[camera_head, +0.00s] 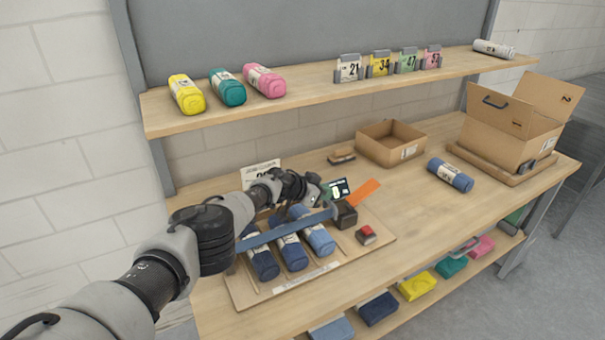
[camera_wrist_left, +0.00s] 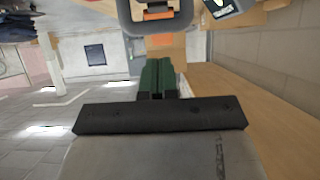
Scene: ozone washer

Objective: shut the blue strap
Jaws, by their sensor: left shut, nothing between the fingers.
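The blue strap (camera_head: 285,231) lies across several blue rolled bundles (camera_head: 291,252) on a wooden board. Its right end meets a dark buckle block (camera_head: 345,213), where an orange tab (camera_head: 362,194) sticks up to the right. My left gripper (camera_head: 318,190) is above the bundles, just behind and left of the buckle. In the left wrist view its green fingers (camera_wrist_left: 157,77) are together and empty. A grey frame with orange in it (camera_wrist_left: 157,20) shows beyond them. I cannot tell whether the strap's end is fastened. My right gripper is not in view.
A red button on a dark block (camera_head: 366,234) sits right of the buckle. An open carton (camera_head: 391,143), a large box (camera_head: 515,125) and a blue roll (camera_head: 450,175) are on the table. A shelf (camera_head: 310,92) runs above.

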